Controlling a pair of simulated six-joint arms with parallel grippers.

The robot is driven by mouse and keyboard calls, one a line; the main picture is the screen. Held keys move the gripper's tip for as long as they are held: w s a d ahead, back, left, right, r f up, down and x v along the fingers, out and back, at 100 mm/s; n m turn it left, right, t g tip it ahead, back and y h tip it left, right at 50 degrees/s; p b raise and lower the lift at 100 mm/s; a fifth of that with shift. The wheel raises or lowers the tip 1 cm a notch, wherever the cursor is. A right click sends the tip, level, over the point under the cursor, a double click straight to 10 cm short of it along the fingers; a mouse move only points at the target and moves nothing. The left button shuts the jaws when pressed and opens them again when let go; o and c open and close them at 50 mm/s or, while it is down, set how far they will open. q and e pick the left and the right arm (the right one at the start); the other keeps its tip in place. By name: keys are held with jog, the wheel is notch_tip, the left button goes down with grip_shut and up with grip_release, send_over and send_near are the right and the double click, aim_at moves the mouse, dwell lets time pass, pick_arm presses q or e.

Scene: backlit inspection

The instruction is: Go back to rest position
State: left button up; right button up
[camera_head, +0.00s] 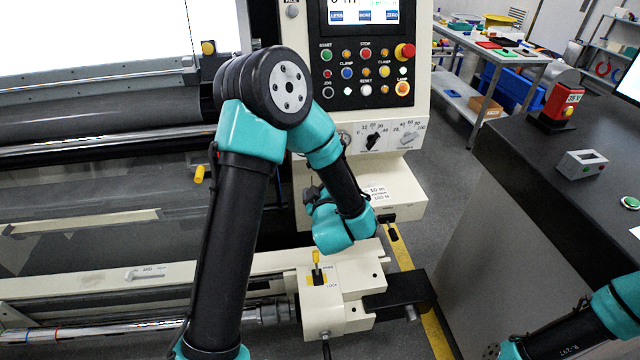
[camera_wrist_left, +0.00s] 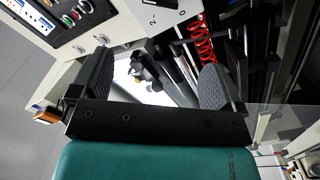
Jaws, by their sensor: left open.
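My left arm (camera_head: 245,220) rises from the bottom, bends at a large black joint and comes down in front of the cream control column. My left gripper (camera_head: 311,194) is beside the column's lower part, mostly hidden by its teal wrist. In the left wrist view, the left gripper (camera_wrist_left: 155,68) is open, with two dark ridged fingers wide apart and nothing held between them. Part of my right arm (camera_head: 570,335) shows in the bottom right corner; its gripper is out of view.
The control panel (camera_head: 366,72) has buttons and a red stop knob. A yellow-tipped lever (camera_head: 316,258) stands below my left wrist. A dark desk (camera_head: 540,165) is at right, with a small grey box (camera_head: 581,163). Grey floor lies between desk and machine. A red coiled cable (camera_wrist_left: 205,45) shows near one finger.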

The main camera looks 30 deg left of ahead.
dwell(0.3)
pick_arm(q)
jog(key=s+d+f+m+g+h, duration=0.2)
jog(key=f+m+h, duration=0.25)
jog(key=f, duration=0.45)
jog(key=s+d+f+m+g+h, duration=0.1)
jog(key=d+f+m+g+h, duration=0.1)
jog(key=f+m+h, duration=0.45)
jog(key=s+d+f+m+g+h, duration=0.2)
jog(key=s+f+g, duration=0.2)
jog(key=s+f, duration=0.2)
jog(key=s+d+f+m+g+h, duration=0.2)
jog(key=s+f+g, duration=0.3)
jog(key=s, duration=0.6)
notch_tip(320, 180, down, 2)
jog(key=shift+d+f+m, duration=0.25)
jog(key=shift+d+m, duration=0.15)
jog(key=shift+d, duration=0.45)
